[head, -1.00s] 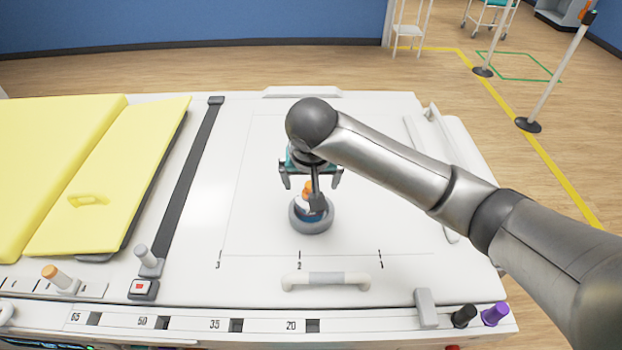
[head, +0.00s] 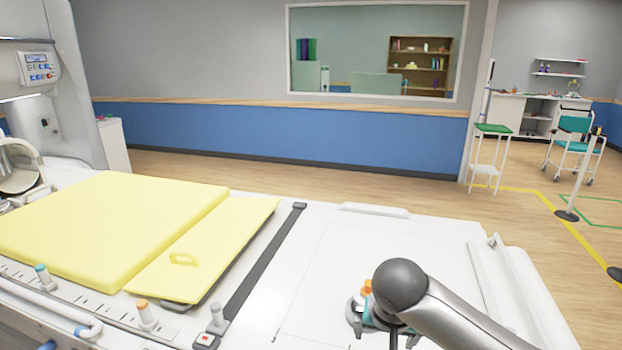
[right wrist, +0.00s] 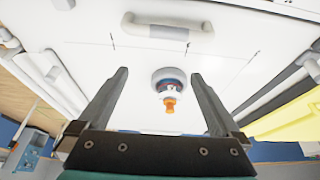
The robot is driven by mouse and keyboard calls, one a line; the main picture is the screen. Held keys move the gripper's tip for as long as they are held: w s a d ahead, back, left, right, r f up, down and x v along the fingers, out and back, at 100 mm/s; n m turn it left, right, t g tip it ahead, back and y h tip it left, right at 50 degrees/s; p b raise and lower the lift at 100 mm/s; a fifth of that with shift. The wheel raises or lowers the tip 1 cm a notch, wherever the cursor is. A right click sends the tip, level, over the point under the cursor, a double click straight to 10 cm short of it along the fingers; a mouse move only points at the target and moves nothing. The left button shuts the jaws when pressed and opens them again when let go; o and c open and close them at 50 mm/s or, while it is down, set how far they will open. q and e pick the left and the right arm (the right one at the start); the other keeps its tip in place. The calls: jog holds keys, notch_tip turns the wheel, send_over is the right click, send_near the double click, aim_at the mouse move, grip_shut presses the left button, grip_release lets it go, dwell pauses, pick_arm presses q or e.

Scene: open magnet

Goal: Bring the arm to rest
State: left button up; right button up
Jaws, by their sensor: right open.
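My right arm (head: 445,312) comes in from the lower right in the head view, its dark round joint (head: 400,285) over the white table top (head: 325,255). My right gripper (right wrist: 158,75) is open in the right wrist view, its two fingers wide apart and empty. A round grey-rimmed holder (right wrist: 168,74) with a small orange-topped item (right wrist: 169,103) shows between the fingers, apart from both. In the head view the orange top (head: 366,288) is partly hidden by my arm, and the gripper is mostly hidden. My left gripper is not in view.
A yellow pad (head: 110,225) and a yellow tilted panel (head: 205,250) lie on the left of the table. A white handle (right wrist: 168,27) is fixed on the top. A dark strip (head: 262,262) crosses it. Wooden floor (head: 330,185) is clear beyond.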

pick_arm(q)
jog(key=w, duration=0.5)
pick_arm(e)
jog(key=s+a+f+n+y, duration=0.3)
jog(key=s+a+f, duration=0.25)
jog(key=s, duration=0.25)
jog(key=s+d+f+n+g+h, duration=0.15)
jog(key=s+d, duration=0.25)
jog(key=s, duration=0.4)
jog(key=s+d+f+n+t, duration=0.1)
jog(key=s+d+f, duration=0.1)
jog(key=s+d, duration=0.5)
jog(key=s+a+f+g+b, duration=0.1)
jog(key=s+f+b, duration=0.1)
jog(key=f, duration=1.1)
jog(key=s+a+f+g+b, duration=0.1)
jog(key=a+f+b, duration=0.1)
jog(key=f, duration=1)
pick_arm(q)
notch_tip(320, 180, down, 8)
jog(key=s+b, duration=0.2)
jog(key=b, duration=0.2)
pick_arm(e)
jog(key=s+d+f, duration=0.3)
jog(key=s+f, duration=1.3)
jog(key=f, duration=0.2)
jog(key=shift+f+g, duration=0.3)
jog(key=shift+g, duration=0.15)
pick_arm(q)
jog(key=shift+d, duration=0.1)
